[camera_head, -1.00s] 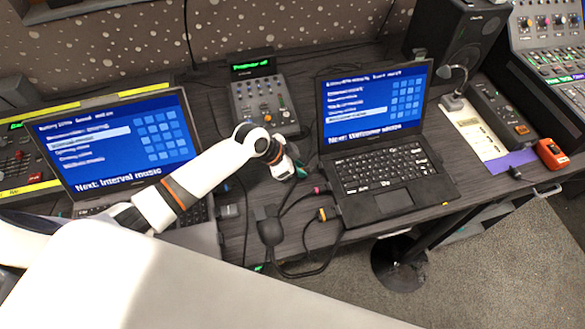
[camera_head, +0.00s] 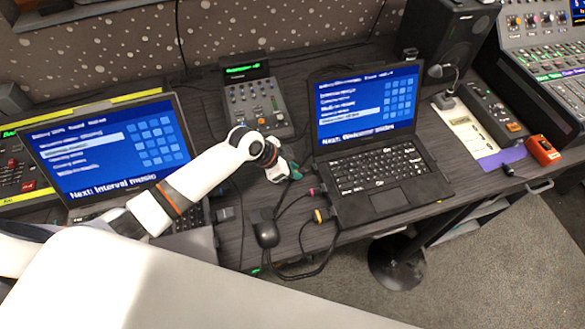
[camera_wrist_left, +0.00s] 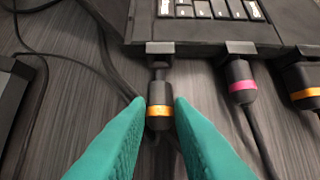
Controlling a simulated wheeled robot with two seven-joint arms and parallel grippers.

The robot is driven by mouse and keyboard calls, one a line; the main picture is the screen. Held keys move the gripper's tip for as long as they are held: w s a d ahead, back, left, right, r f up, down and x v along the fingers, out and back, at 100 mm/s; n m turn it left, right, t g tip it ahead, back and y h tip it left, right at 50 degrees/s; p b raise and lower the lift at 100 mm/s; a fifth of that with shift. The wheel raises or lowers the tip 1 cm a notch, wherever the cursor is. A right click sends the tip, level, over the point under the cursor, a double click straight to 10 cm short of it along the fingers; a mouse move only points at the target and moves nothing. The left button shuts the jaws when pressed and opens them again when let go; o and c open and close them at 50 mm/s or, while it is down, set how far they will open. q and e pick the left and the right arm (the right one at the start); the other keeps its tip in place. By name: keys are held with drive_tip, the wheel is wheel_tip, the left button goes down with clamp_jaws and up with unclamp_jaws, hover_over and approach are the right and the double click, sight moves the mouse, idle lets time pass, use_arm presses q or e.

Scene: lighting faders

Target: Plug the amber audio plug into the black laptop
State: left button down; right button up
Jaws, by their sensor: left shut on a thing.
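The black laptop (camera_head: 372,204) stands open on the desk, its left side facing my left gripper (camera_head: 292,172). In the left wrist view, the teal fingers of my left gripper (camera_wrist_left: 159,118) are shut on the black audio plug with an amber band (camera_wrist_left: 159,111). The plug points at a black port block (camera_wrist_left: 158,47) on the edge of the laptop (camera_wrist_left: 190,30). Its tip is at or very close to that block; I cannot tell how deep it sits. In the head view the held plug is hidden by the gripper. My right gripper is out of view.
Beside the held plug, a magenta-banded plug (camera_wrist_left: 241,86) and an orange-banded plug (camera_wrist_left: 312,92) sit at neighbouring ports. Loose cables and a black hub (camera_head: 266,234) lie on the desk left of the laptop. A second laptop (camera_head: 112,150) and a small mixer (camera_head: 256,105) stand nearby.

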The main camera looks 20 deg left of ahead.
use_arm(q)
drive_tip(key=shift+w+d, duration=0.15)
drive_tip(key=shift+d, duration=0.1)
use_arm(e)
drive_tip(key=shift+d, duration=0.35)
use_arm(q)
drive_tip(key=shift+w+d, duration=0.3)
drive_tip(key=shift+d, duration=0.15)
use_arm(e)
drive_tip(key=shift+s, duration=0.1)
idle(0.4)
use_arm(q)
drive_tip(key=shift+w+d+r, duration=0.1)
drive_tip(key=shift+w+d, duration=0.05)
drive_tip(key=shift+d, duration=0.2)
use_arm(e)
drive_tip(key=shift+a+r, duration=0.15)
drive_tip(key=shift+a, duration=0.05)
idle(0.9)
use_arm(q)
drive_tip(key=c, duration=1.5)
unclamp_jaws()
drive_tip(key=shift+c, duration=0.2)
drive_tip(key=o, duration=0.4)
drive_tip(key=shift+w+d, duration=0.1)
drive_tip(key=shift+c, duration=0.2)
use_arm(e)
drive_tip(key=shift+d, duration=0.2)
